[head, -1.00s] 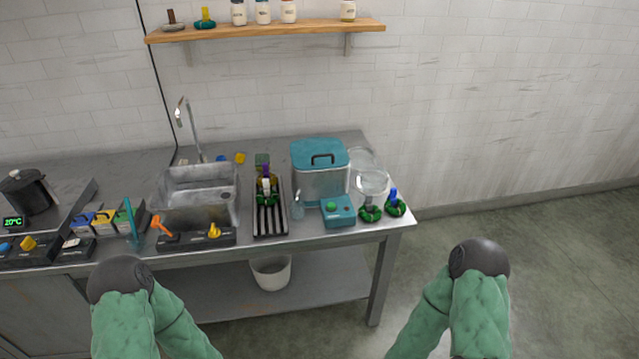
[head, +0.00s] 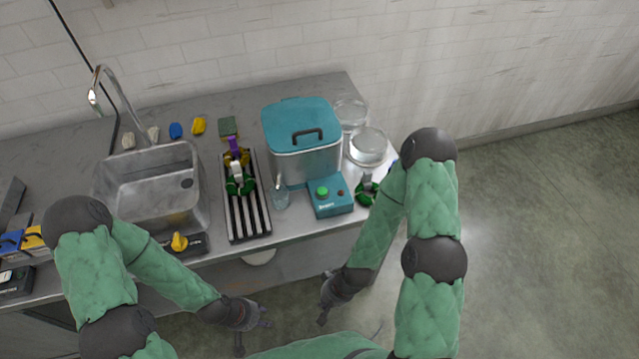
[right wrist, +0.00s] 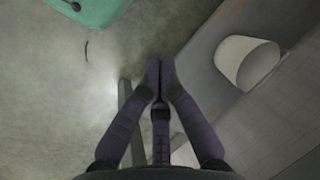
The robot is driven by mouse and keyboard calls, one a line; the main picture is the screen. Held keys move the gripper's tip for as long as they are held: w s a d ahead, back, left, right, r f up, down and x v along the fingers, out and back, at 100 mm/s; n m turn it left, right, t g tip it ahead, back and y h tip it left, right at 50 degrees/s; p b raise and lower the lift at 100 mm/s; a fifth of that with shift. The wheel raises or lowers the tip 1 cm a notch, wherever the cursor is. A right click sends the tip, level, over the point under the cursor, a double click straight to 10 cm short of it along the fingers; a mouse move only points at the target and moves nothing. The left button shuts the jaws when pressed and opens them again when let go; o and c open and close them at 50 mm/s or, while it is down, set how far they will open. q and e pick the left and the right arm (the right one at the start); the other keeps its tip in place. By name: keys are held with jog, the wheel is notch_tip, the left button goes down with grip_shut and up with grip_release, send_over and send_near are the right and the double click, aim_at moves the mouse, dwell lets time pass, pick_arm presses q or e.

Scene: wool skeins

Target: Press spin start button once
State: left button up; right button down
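The teal control box (head: 331,208) stands on the worktop in front of the metal spinner tub (head: 308,166) with its teal lid (head: 290,115). A round green button (head: 322,192) is on the box's top, with a small reddish knob (head: 341,193) to its right. The lid is on the tub. My right gripper (head: 324,312) is low in front of the table, away from the box. In the right wrist view its fingers (right wrist: 160,75) meet at the tips, with nothing between them. My left gripper (head: 255,336) is also low in front of the table, its fingertips apart and empty.
A ribbed rack (head: 246,215) with skeins on green holders and a glass (head: 280,194) stand left of the box. A green-based holder (head: 367,190) and clear bowls (head: 367,147) stand right. A sink (head: 150,185) is further left. A white bucket (right wrist: 246,62) is below.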

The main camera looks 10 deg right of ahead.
jog(key=shift+r, duration=0.1)
jog(key=w+d+r+n+t+p, duration=0.1)
jog(key=w+r+p, duration=0.4)
jog(key=r, duration=0.4)
jog(key=w+d+r+n+t+p, duration=0.2)
jog(key=w+r+p, duration=0.4)
jog(key=r, duration=0.4)
jog(key=w+d+r+n+t+p, duration=0.1)
jog(key=w+r+n+t+p, duration=0.1)
jog(key=w+r+p, duration=0.3)
jog(key=shift+w+d+r+y+p, duration=0.1)
jog(key=shift+w+r+y+p, duration=0.15)
jog(key=shift+r, duration=0.95)
jog(key=shift+d+r+y+p, duration=0.15)
jog(key=shift+r+p, duration=0.2)
jog(key=shift+r, duration=0.85)
jog(key=w+r+n+t, duration=0.2)
jog(key=w+r+n, duration=0.2)
jog(key=r, duration=0.5)
jog(key=shift+w+d, duration=0.35)
jog(key=shift+w, duration=0.35)
